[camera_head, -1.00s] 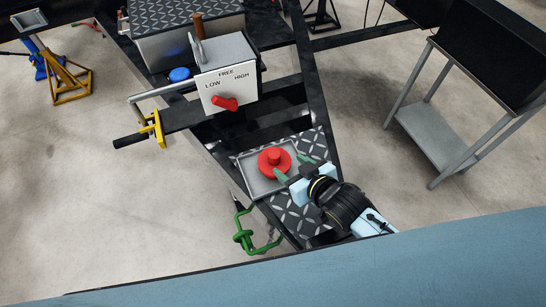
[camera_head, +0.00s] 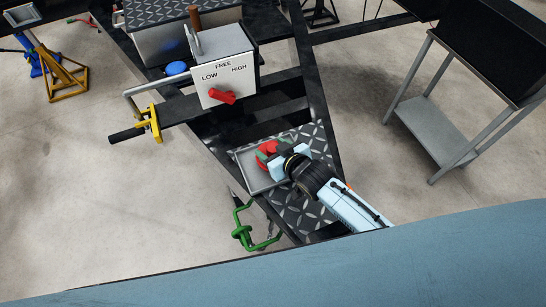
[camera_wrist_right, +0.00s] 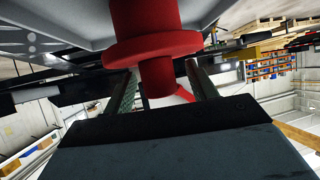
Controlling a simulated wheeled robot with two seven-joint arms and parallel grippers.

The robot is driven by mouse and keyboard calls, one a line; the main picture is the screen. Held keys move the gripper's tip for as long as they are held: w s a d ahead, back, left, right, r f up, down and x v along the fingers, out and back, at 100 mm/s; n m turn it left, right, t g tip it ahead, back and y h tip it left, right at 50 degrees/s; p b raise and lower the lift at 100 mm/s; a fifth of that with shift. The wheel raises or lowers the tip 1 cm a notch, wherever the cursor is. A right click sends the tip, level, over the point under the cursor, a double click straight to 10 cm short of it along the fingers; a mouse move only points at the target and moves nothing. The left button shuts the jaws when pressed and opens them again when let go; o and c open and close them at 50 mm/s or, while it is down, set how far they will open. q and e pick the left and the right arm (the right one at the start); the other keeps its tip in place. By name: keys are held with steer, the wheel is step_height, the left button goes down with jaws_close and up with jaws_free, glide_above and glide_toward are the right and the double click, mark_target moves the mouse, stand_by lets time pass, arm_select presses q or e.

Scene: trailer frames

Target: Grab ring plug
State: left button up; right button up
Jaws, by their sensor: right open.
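The red ring plug (camera_head: 266,147) is in a shallow grey tray (camera_head: 262,182) on the trailer frame. In the right wrist view the red plug (camera_wrist_right: 150,45) shows a wide flange and a narrower stub. My right gripper (camera_head: 270,151) is at the plug, with its green fingers on either side of it. In the right wrist view the fingers of the gripper (camera_wrist_right: 163,85) stand apart with the narrow stub between them. I cannot tell whether they touch it. My left gripper is not in view.
A grey control box (camera_head: 222,75) with a red knob (camera_head: 221,97) stands behind the tray. A green bent handle (camera_head: 243,233) hangs at the frame's near left edge. A metal side table (camera_head: 430,130) stands at the right. Open floor lies left and right of the frame.

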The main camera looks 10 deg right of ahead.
steer(key=shift+r, duration=0.1)
jaws_close()
